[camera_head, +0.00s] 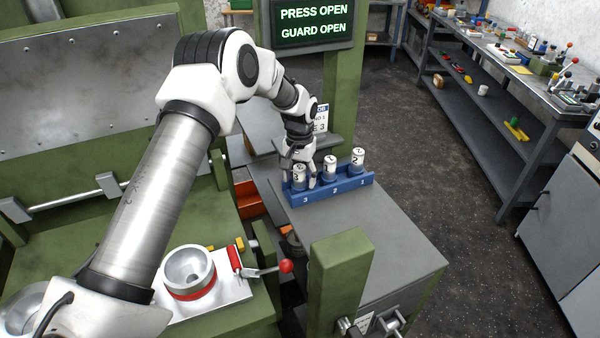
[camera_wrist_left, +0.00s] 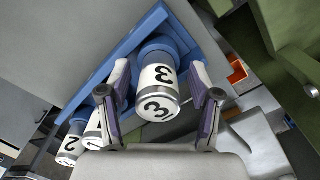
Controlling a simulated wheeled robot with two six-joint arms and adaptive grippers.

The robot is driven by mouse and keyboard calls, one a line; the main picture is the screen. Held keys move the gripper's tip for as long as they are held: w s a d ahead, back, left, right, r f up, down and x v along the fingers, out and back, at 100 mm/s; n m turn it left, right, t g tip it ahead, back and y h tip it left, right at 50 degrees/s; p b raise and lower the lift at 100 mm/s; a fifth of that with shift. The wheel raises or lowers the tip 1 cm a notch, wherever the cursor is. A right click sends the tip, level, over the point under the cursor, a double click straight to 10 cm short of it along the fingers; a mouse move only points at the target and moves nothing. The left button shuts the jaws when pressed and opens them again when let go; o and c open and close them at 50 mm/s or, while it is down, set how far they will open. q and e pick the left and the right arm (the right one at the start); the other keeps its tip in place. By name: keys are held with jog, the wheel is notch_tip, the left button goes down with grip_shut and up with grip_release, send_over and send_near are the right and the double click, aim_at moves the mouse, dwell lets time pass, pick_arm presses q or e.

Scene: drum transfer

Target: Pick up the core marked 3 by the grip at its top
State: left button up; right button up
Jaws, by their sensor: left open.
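The core marked 3 (camera_head: 298,184) stands upright at the left end of a blue rack (camera_head: 330,193), in the place labelled 3. It is white with a grey-blue lower part, and it also shows in the left wrist view (camera_wrist_left: 158,92). My left gripper (camera_head: 299,172) is over this core with its fingers open. In the left wrist view my left gripper (camera_wrist_left: 160,95) has one finger on each side of the core, seemingly with gaps. My right gripper is out of view.
The rack sits on a grey-topped cabinet (camera_head: 385,240). A green post (camera_head: 342,270) rises at the cabinet's front. A metal cup in a red ring (camera_head: 188,272) and a red-knobbed lever (camera_head: 285,266) are at lower left. A screen (camera_head: 312,22) reads PRESS OPEN, GUARD OPEN.

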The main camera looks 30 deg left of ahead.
pick_arm(q)
jog(key=shift+w+f, duration=0.15)
jog(key=shift+f, duration=0.05)
jog(key=shift+s+d+r, duration=0.1)
jog(key=shift+s+r, duration=0.15)
jog(key=shift+c, duration=1.3)
grip_shut()
jog(key=shift+s, duration=0.1)
